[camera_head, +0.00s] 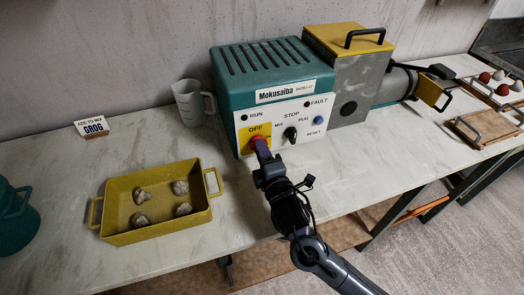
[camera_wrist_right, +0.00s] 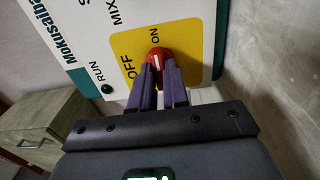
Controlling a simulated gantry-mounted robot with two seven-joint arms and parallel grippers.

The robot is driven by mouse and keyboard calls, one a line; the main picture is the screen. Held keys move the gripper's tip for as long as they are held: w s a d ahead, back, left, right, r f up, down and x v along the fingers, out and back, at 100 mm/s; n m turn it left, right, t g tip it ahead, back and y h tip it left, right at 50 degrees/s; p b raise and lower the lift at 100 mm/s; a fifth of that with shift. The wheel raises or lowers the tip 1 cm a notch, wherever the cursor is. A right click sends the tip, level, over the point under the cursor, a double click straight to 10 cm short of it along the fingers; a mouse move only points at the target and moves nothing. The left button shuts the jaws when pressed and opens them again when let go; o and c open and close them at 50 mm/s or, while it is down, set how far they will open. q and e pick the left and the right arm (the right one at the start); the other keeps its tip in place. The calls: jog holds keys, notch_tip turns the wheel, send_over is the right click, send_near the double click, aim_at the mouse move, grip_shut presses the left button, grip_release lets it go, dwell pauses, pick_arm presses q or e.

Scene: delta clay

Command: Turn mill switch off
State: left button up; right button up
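The mill is a teal box (camera_head: 262,62) with a white front panel (camera_head: 300,112). On its yellow plate (camera_head: 243,131) is a red round switch (camera_head: 254,142), partly covered by my gripper in the head view. My right gripper (camera_head: 261,147) is at this switch. In the right wrist view the red switch (camera_wrist_right: 158,56) stands at the tips of my two purple fingers (camera_wrist_right: 158,70), with a narrow gap between them. Its white line runs towards the word ON; OFF is to the side. Whether the fingers press on it is unclear. My left gripper is not in view.
A black knob (camera_head: 290,134) and a blue button (camera_head: 318,120) are on the same panel, right of the switch. A yellow tray (camera_head: 120,236) with several grey lumps and a grey jug (camera_head: 190,103) are at left. The table front is clear beside my right arm.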

grip_shut()
jog(key=shift+r+n+p, duration=0.2)
jog(key=shift+n+p, duration=0.2)
jog(key=shift+p, duration=0.4)
jog(key=n+p, duration=1.3)
jog(key=p, duration=0.4)
jog(key=shift+n+p, duration=0.3)
jog(key=shift+n, duration=0.1)
jog(key=n+p, duration=0.2)
jog(key=shift+f+n, duration=0.1)
jog(key=shift+n, duration=0.2)
jog(key=shift+f+n+p, duration=0.1)
jog(key=shift+n+p, duration=0.3)
jog(key=shift+p, duration=0.1)
jog(key=o, duration=0.7)
grip_release()
jog(key=shift+o, duration=0.2)
